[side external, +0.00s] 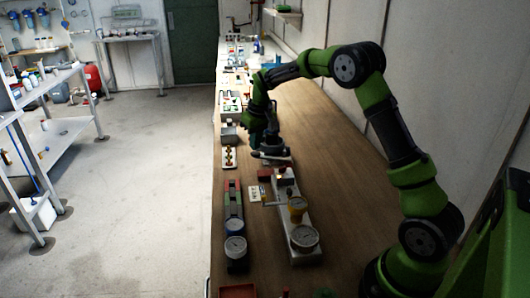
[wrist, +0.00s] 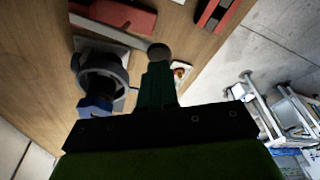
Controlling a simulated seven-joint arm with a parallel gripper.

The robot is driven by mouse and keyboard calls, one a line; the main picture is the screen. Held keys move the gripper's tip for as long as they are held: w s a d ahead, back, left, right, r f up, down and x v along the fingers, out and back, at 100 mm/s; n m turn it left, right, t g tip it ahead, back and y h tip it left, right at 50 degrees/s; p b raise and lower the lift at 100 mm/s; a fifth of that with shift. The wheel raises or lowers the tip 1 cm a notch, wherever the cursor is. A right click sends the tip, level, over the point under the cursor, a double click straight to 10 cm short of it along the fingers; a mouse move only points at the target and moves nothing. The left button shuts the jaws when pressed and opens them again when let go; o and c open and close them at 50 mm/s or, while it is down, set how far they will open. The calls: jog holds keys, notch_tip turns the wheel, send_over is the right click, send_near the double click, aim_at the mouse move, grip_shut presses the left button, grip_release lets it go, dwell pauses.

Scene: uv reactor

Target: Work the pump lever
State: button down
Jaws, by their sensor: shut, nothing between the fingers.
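The pump lever shows in the wrist view as a pale rod (wrist: 108,32) ending in a round grey knob (wrist: 158,52). A dark round pump body (wrist: 103,78) with a blue part (wrist: 95,105) is left of my fingers, beside the rod. My gripper (wrist: 158,70) is shut and empty, its teal fingertips close to the knob; I cannot tell if they touch. In the side external view, my gripper (side external: 254,143) is low over the bench beside the pale pump unit (side external: 272,156), which the arm partly hides.
A fixture with gauges (side external: 304,237) stands nearer the camera on the wooden bench (side external: 335,165). Another gauge unit (side external: 235,248) is to its left. A red block (wrist: 115,14) lies beyond the rod. Bare bench lies along the wall side.

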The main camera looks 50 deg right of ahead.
aim_at(256, 153)
jog(key=shift+f, duration=0.1)
dwell(0.3)
jog(key=shift+s+d+f, duration=0.1)
jog(key=shift+f, duration=1.75)
jog(key=shift+r, duration=1.95)
notch_tip(256, 153, up, 6)
